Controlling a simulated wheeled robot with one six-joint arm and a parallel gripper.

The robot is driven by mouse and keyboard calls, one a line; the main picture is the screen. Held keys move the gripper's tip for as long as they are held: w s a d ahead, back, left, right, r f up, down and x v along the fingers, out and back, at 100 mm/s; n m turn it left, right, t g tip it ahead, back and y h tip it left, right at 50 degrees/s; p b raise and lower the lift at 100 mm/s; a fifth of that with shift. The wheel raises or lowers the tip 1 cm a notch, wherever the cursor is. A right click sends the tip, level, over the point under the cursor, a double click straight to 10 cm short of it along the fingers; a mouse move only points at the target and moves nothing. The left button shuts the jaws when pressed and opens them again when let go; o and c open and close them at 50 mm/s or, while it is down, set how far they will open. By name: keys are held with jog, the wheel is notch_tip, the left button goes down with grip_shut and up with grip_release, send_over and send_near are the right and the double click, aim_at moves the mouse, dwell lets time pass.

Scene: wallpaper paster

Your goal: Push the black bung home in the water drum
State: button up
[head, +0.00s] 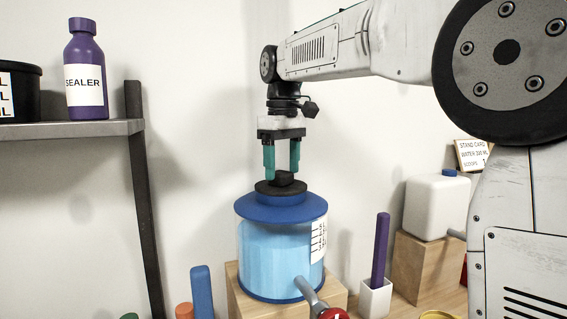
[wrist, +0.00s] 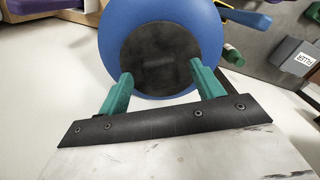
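The water drum (head: 270,250) is a clear cylinder of light blue liquid with a blue lid, standing on a wooden block. The black bung (head: 281,189) is a round disc with a small raised grip, sitting at the top of the blue neck; how deep it sits cannot be told. The bung (wrist: 160,55) also shows in the wrist view, inside the round blue top (wrist: 215,30). My gripper (head: 282,175) has two teal fingers, spread apart just above the bung, around or close over its grip. In the wrist view my gripper (wrist: 160,80) shows nothing clamped between the fingers.
A shelf (head: 70,132) with a purple sealer bottle (head: 87,75) is at the left. A white holder (head: 375,297) with a purple stick stands right of the drum. A white canister (head: 435,207) is further right. A tap with a red part (head: 332,314) juts from the drum's front.

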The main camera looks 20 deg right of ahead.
aim_at(283, 172)
notch_tip(283, 172, up, 8)
jog(key=shift+f, duration=0.1)
dwell(0.4)
dwell(0.4)
jog(key=s+d+f+m, duration=0.1)
jog(key=s+f+m, duration=0.2)
jog(key=s+f, duration=1.1)
jog(key=s+d+f+m+t, duration=0.1)
jog(key=s+d+f+m, duration=0.1)
jog(key=s+f, duration=1.2)
jog(key=s+m, duration=0.1)
jog(key=s, duration=0.2)
jog(key=shift+s, duration=0.25)
